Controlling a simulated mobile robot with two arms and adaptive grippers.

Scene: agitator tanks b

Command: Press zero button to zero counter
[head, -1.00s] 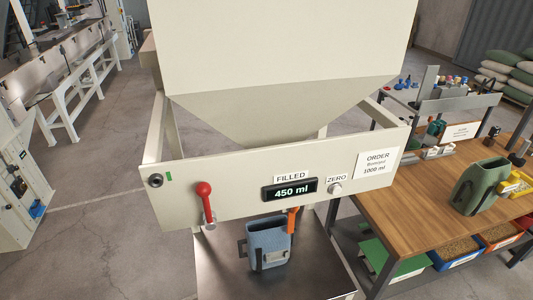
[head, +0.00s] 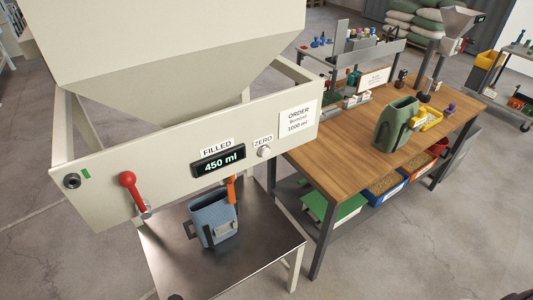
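The zero button (head: 264,151) is a small round white knob under the ZERO label on the cream front panel (head: 105,177). The counter (head: 218,161), left of the button, reads 450 ml under the FILLED label. A red-handled lever (head: 129,181) sits farther left on the panel. A blue-grey container (head: 212,218) stands on the metal table under the panel, beside an orange part.
An order card (head: 298,121) reads 1000 ml. A wooden workbench (head: 340,160) at the right carries a green container (head: 396,123) and a yellow tray (head: 430,118). Bins (head: 385,186) sit on its lower shelf. Open concrete floor (head: 440,245) lies at the front right.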

